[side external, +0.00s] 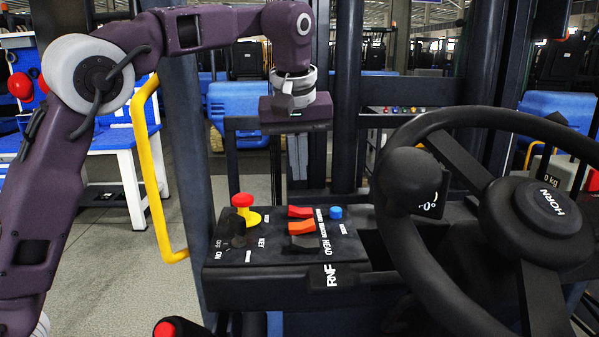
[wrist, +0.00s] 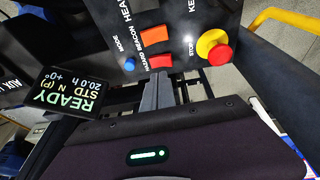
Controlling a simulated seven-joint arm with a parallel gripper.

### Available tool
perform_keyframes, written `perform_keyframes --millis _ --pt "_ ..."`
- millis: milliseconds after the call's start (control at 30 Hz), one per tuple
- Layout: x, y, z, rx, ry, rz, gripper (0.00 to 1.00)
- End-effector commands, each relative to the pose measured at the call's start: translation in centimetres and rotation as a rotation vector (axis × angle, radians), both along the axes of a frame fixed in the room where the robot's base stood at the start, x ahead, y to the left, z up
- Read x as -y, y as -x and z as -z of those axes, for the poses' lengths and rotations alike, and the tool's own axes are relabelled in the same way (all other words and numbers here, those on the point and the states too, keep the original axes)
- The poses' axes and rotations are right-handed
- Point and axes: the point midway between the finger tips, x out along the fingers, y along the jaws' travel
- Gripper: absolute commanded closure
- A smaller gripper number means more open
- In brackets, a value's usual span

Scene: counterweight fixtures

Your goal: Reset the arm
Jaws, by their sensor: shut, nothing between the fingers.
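My gripper (side external: 298,178) hangs below its purple body in the side view, fingers down, above and behind the control panel (side external: 262,292). Its grey fingers are together with nothing between them; they also show in the wrist view (wrist: 157,80). The gripper appears clear of the panel, though its fingertips overlap the panel's edge in the wrist view. The panel carries a red stop button on a yellow base (side external: 244,208), an orange-red pair of rocker switches (side external: 301,227), a blue button (side external: 336,212) and a dark key switch (side external: 232,235).
A black steering wheel (side external: 415,235) fills the right side. A yellow grab rail (side external: 150,180) and dark upright posts (side external: 345,100) stand around the arm. A small display (wrist: 68,92) reads READY. A blue-and-white bench (side external: 125,150) stands behind at the left, beyond open floor.

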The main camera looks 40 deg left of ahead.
Motion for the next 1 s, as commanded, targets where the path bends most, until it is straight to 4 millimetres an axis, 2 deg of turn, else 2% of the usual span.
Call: perform_keyframes --millis 267,367,467,567,600,700,800,900,1000 --pt "0.0 0.0 0.0 0.000 0.000 0.000 1.00" --pt "-0.5 0.9 -0.4 0.003 0.013 0.015 1.00" --pt "-1.9 4.9 -1.6 0.018 0.059 0.104 1.00" --pt "-2.7 11.9 -1.9 0.060 0.084 0.272 1.00" --pt "-2.7 14.9 -1.4 0.080 0.078 0.347 1.00" --pt "-2.2 21.7 1.2 0.128 0.025 0.519 1.00" --pt "-1.8 26.6 4.5 0.157 -0.051 0.647 1.00" --pt "-1.6 29.4 7.2 0.168 -0.112 0.723 1.00" --pt "-1.6 30.4 8.4 0.169 -0.140 0.754 1.00"
